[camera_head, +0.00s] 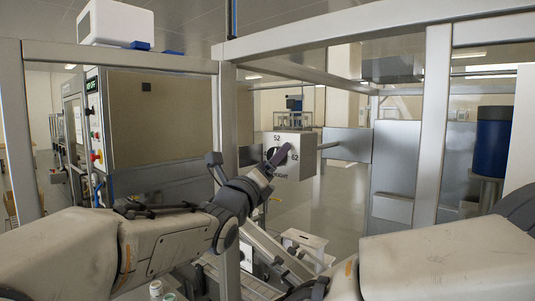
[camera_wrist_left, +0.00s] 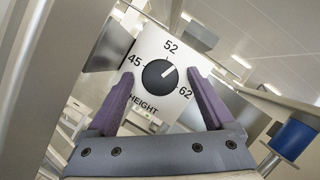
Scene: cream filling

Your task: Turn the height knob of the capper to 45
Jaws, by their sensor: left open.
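The capper's height knob (camera_wrist_left: 158,74) is a round black dial on a white box (camera_head: 294,143) marked 45, 52, 62 and HEIGHT. Its white pointer line aims up and right in the left wrist view, between 52 and 62. My left gripper (camera_wrist_left: 160,82) is open, its two purple fingers one on each side of the knob, with visible gaps in this view. In the head view my left gripper (camera_head: 280,158) is in front of the box and partly hides the knob. My right arm comes in from the right, and a dark part at the bottom edge may be its gripper (camera_head: 308,290).
Grey metal frame posts (camera_head: 228,130) stand close to my left arm, and another post (camera_head: 433,120) stands to the right. A control panel with buttons (camera_head: 95,125) is at left. A blue cylinder (camera_head: 493,137) is at far right. A bar runs right from the box.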

